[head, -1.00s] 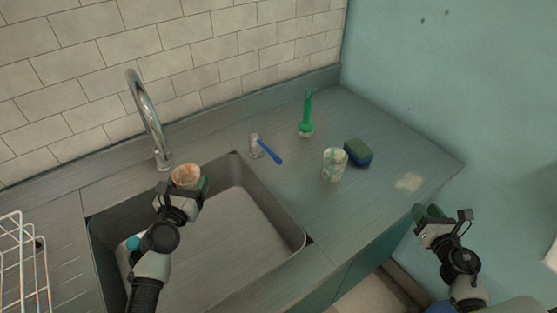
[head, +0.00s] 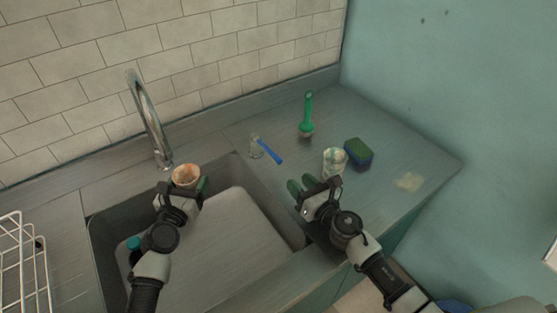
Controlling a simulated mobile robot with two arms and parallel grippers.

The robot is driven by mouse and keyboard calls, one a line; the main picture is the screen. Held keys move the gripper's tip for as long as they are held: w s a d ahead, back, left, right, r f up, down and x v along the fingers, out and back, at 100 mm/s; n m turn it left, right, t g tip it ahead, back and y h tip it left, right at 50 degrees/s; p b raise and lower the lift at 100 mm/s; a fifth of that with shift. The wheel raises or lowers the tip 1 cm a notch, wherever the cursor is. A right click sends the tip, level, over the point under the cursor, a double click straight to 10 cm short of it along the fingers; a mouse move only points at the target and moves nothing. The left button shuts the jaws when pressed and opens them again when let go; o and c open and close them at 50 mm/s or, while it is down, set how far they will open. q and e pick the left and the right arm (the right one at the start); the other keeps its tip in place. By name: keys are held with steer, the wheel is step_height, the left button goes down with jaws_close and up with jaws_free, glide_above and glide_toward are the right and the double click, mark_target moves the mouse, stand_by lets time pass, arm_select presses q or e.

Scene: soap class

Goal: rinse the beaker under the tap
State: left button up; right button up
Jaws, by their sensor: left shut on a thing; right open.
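My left gripper (head: 184,189) is shut on a small beaker (head: 186,174) with an orange-brown stained inside. It holds the beaker upright over the back of the sink (head: 240,225), just below and right of the spout of the tall chrome tap (head: 148,115). No water stream shows. A short post with a blue lever (head: 268,153) stands on the counter behind the sink. My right gripper (head: 302,187) is open and empty, above the sink's right edge, in front of the lever. A second stained, pale cup (head: 335,160) stands on the counter right of it.
A green brush (head: 306,115) stands at the back of the counter. A blue-and-green sponge (head: 358,153) lies beside the pale cup. A pale smear (head: 409,181) marks the counter at right. A white wire rack (head: 22,265) is at far left.

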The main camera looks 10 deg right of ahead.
mark_target(278, 159)
steer(key=x, duration=1)
steer(key=shift+w, duration=0.2)
jaws_close()
